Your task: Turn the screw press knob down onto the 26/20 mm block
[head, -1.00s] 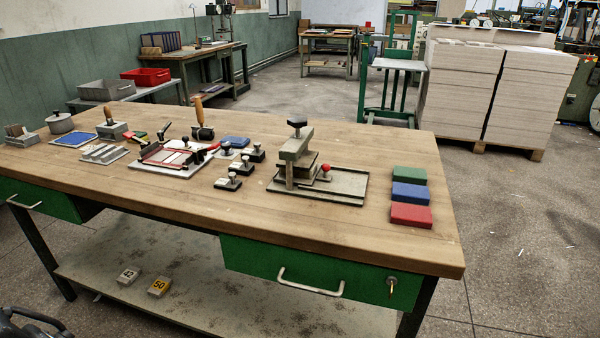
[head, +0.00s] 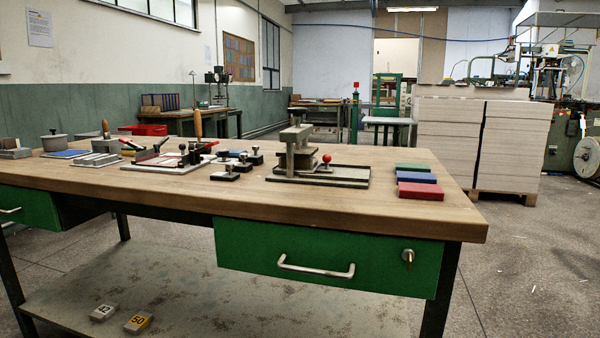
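In the head view the grey screw press (head: 297,137) stands on a flat metal base on the wooden workbench (head: 150,186). Its dark knob (head: 295,114) is upright on top of the press arm. A brownish-grey block-like piece (head: 303,158) sits under the arm. I cannot read any 26/20 mm marking, and the gap between screw and block is too small to tell. A red ball handle (head: 327,158) is at the front of the press. My gripper is not in view.
Green, blue and red blocks (head: 417,190) lie right of the press. Small black-knobbed pieces (head: 225,173) and a clamping jig (head: 170,162) stand left of it. Blocks marked 42 (head: 103,312) and 50 (head: 138,322) lie on the lower shelf. A green drawer (head: 325,258) hangs below the top.

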